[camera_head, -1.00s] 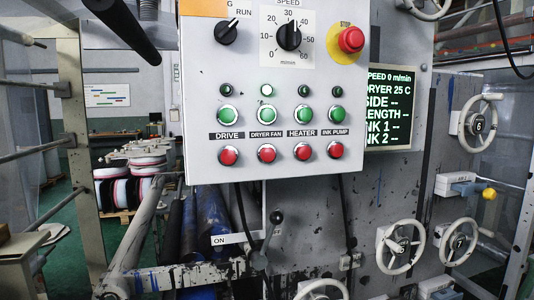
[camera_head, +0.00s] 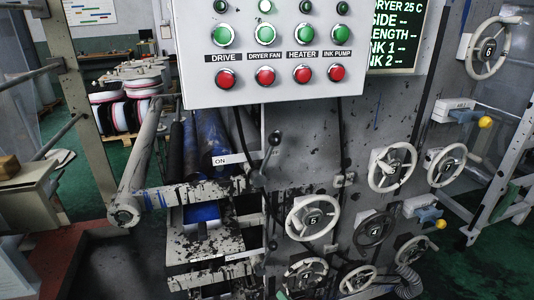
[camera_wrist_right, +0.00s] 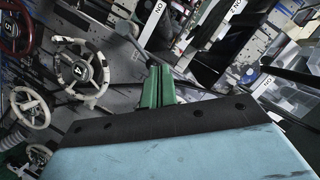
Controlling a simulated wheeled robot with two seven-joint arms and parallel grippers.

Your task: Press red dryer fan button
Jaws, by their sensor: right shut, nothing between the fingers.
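The red dryer fan button (camera_head: 264,74) is in the bottom row of the white control panel (camera_head: 196,91), below the "DRYER FAN" label. The green dryer fan button (camera_head: 264,35) is above that label. The small lamp (camera_head: 264,6) over it looks pale and lit, while the neighbouring lamps look dark green. My right gripper (camera_wrist_right: 157,86) shows in the right wrist view with its green fingers together and nothing held. The panel buttons are not in that view. I make out neither gripper in the head view.
Other red buttons flank the dryer fan one: drive (camera_head: 227,79), heater (camera_head: 303,73) and ink pump (camera_head: 337,72). A dark-knobbed lever (camera_head: 274,139) stands below the panel. Several handwheels, one marked 5 (camera_head: 313,218), stick out from the machine. A dark screen (camera_head: 398,40) is right of the panel.

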